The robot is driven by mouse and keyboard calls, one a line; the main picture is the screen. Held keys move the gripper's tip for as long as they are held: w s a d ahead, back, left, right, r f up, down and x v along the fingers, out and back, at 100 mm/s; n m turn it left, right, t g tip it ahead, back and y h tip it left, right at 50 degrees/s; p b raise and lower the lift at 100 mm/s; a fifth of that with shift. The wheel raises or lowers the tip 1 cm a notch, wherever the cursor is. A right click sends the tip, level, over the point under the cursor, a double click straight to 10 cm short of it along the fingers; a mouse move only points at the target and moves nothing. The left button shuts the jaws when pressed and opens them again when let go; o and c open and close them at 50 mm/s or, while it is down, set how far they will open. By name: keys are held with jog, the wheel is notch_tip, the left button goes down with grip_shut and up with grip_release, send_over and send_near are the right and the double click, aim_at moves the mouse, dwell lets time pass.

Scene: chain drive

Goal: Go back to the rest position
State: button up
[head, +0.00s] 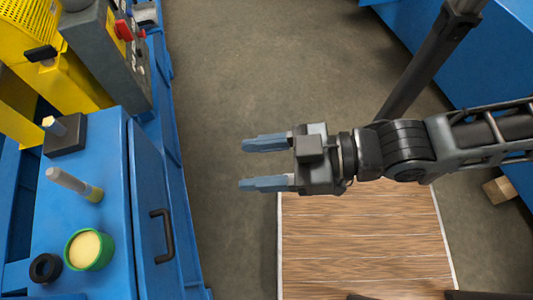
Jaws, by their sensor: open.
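My gripper (266,165) is in the middle of the head view, reached in from the right on my arm. Its two blue-grey fingers point left and are apart, with nothing between them. It hangs over the grey floor and the near wooden panel, clear of the blue cabinet on the left. No rest position is marked in view.
The blue cabinet (112,210) at left bears a round green-rimmed container (88,250), a black ring (45,267), an upright pin (72,183) and a dark block (66,137). A yellow machine (55,85) stands behind. Grey floor (270,70) is free beyond my gripper.

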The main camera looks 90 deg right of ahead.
jog(key=shift+s+r, duration=0.7)
jog(key=shift+r, duration=0.25)
dwell(0.6)
